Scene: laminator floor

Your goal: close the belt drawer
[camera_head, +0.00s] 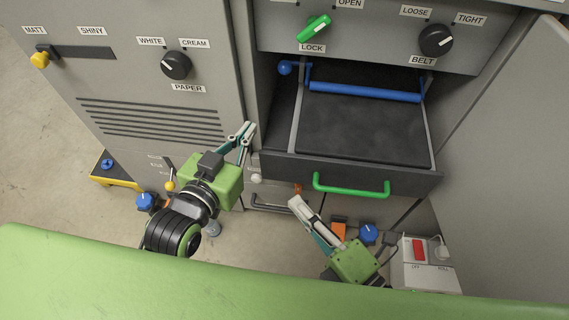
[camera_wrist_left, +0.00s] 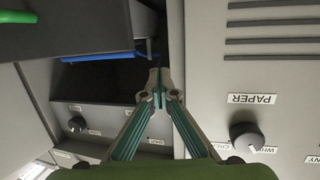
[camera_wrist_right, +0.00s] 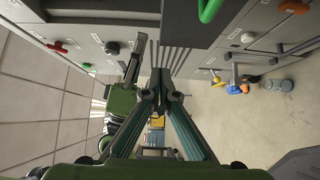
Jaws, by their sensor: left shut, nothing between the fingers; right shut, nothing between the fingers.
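The belt drawer (camera_head: 365,130) stands pulled out of the grey machine, with a dark inner floor and a green bar handle (camera_head: 351,190) on its front. A blue roller (camera_head: 365,91) lies across its back part. My left gripper (camera_head: 248,132) is shut and empty, left of the drawer, in front of the machine face. In the left wrist view its fingertips (camera_wrist_left: 158,77) meet beside the drawer opening. My right gripper (camera_head: 296,203) is shut and empty, below the drawer front and left of the green handle. It also shows in the right wrist view (camera_wrist_right: 160,82), apart from the handle (camera_wrist_right: 209,10).
A green lever (camera_head: 314,28) above the drawer points near LOCK. A black BELT knob (camera_head: 436,40) and a PAPER knob (camera_head: 176,65) sit on the panels. A grey panel (camera_head: 505,120) stands right of the drawer. A switch box (camera_head: 425,265) is at lower right.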

